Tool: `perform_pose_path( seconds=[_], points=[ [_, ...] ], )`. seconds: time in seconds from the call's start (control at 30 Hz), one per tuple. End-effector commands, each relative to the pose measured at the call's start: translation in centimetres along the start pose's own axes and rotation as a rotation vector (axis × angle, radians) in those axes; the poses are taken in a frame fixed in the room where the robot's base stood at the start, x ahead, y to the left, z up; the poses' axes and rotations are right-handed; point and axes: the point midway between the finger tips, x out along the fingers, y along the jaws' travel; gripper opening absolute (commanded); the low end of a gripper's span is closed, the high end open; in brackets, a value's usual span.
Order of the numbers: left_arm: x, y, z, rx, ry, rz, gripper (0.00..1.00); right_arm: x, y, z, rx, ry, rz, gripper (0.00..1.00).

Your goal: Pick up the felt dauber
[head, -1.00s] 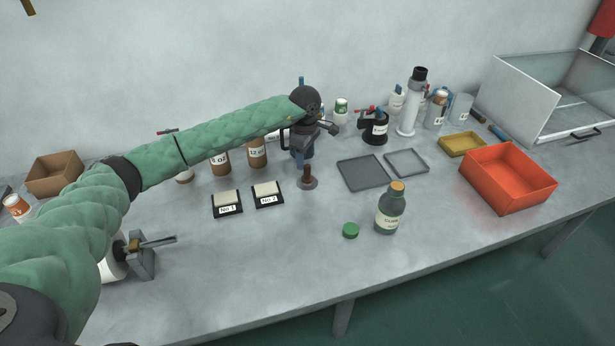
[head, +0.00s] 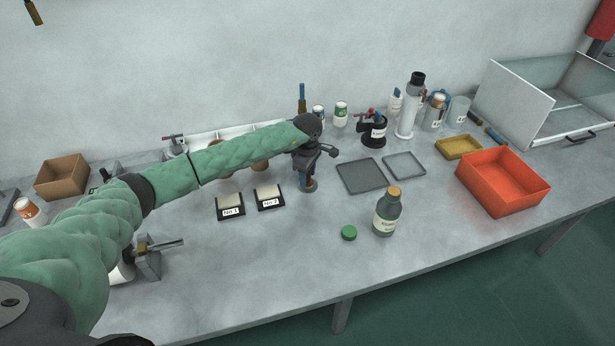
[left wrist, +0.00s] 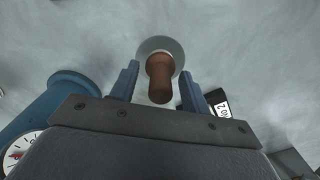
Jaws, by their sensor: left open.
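The felt dauber (head: 308,189) stands upright on the bench, a brown handle on a round grey base. In the head view my left gripper (head: 306,176) is right above it and hides most of the handle. In the left wrist view the dauber's handle (left wrist: 160,78) points toward the camera between the two open blue fingers of my left gripper (left wrist: 159,85), with a visible gap on each side. The pale round base shows beyond the handle. My right gripper does not show.
Tiles No 1 (head: 230,206) and No 2 (head: 270,197) stand left of the dauber. A dark tray (head: 361,176), green cap (head: 349,233) and bottle (head: 387,214) are to the right. A blue cylinder with a dial (left wrist: 55,103) is close in the left wrist view.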

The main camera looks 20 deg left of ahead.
Motion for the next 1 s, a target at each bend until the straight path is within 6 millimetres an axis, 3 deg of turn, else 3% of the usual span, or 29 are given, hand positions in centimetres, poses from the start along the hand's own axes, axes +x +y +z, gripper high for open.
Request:
perform_pose_path(
  seconds=[0.23, 0.5, 0.93, 1.0],
  points=[
    [0.1, 0.0, 0.0, 0.000, 0.000, 0.000, 0.47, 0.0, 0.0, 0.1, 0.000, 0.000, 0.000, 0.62],
    [0.1, 0.0, 0.0, 0.000, 0.000, 0.000, 0.00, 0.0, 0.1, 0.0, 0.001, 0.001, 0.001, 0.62],
    [-0.5, 0.0, 0.0, 0.001, 0.001, 0.002, 0.00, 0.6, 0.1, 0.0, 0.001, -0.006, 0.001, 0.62],
    [-1.0, 0.1, 0.0, 0.000, 0.001, 0.002, 0.00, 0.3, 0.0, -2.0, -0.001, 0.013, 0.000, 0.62]
  ],
)
